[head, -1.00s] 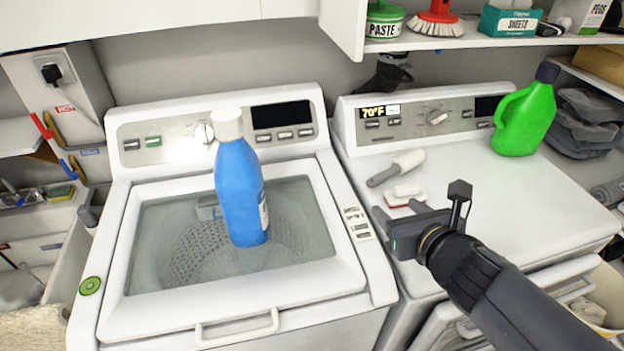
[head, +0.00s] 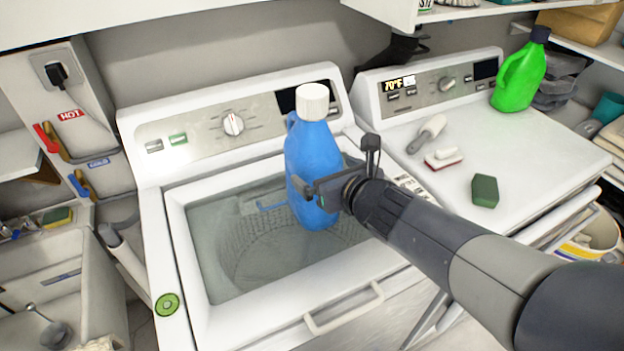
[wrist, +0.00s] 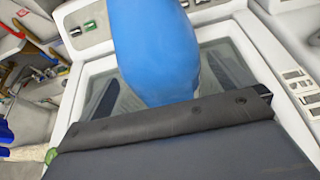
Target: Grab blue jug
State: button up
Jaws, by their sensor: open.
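The blue jug (head: 312,160) with a white cap stands upright on the glass lid of the left machine. My gripper (head: 318,186) is at the jug's lower right side in the head view, overlapping its body. The jaws are open; a dark finger shows in front of the blue surface. I cannot tell whether the fingers touch the jug or how far they reach around it. In the wrist view the jug (wrist: 158,50) is straight ahead and close, its top cut off, its base partly hidden behind a dark part of my gripper.
The left machine's lid (head: 235,290) has a front handle. On the right machine are a green jug (head: 521,78), a white-headed tool (head: 427,133), a red-and-white brush (head: 443,158) and a green sponge (head: 485,191). A shelf (head: 500,10) overhangs at upper right.

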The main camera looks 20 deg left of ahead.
jog(key=shift+x, duration=2.65)
jog(key=shift+r, duration=0.1)
jog(key=shift+c, duration=0.2)
jog(key=c, duration=1.7)
jog(key=shift+w+a+r+p, duration=0.1)
jog(key=shift+r+p, duration=0.15)
jog(key=shift+p, duration=0.05)
jog(key=shift+c, duration=0.3)
jog(key=shift+r, duration=0.1)
